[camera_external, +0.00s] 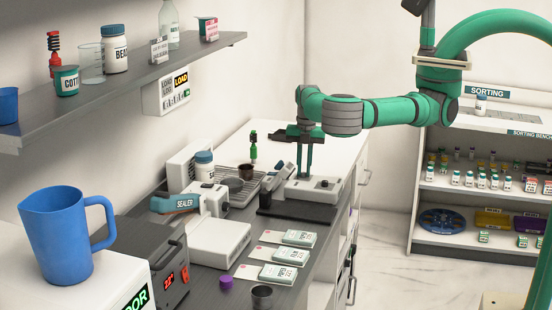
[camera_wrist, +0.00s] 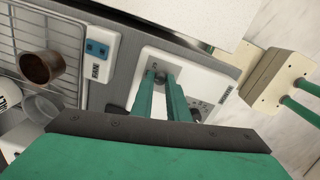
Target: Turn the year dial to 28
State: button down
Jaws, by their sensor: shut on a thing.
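A white device (camera_external: 318,191) with small dark knobs stands on the dark counter, at the end nearer the white cabinet top. In the wrist view its panel (camera_wrist: 212,84) carries a dark label and small markings too small to read. My gripper (camera_external: 305,174) points down over it. In the wrist view the green fingertips (camera_wrist: 161,78) are closed around a small dark dial (camera_wrist: 159,75) at the panel's upper left. A second dark knob (camera_wrist: 196,115) sits apart, beside a finger. The number the held dial shows cannot be read.
A wire rack (camera_external: 240,186) with a brown cup (camera_wrist: 41,67) is beside the device. A dark pad (camera_external: 297,212) lies in front. The sealer (camera_external: 175,204), printed packets (camera_external: 285,256) and a blue jug (camera_external: 60,235) stand nearer. A shelf (camera_external: 120,85) overhangs the left.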

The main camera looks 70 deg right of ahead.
aim_at(305, 173)
jog(key=c, duration=1.7)
grip_release()
jog(key=r, duration=1.1)
jog(key=shift+s, duration=0.2)
jog(key=shift+d, duration=0.15)
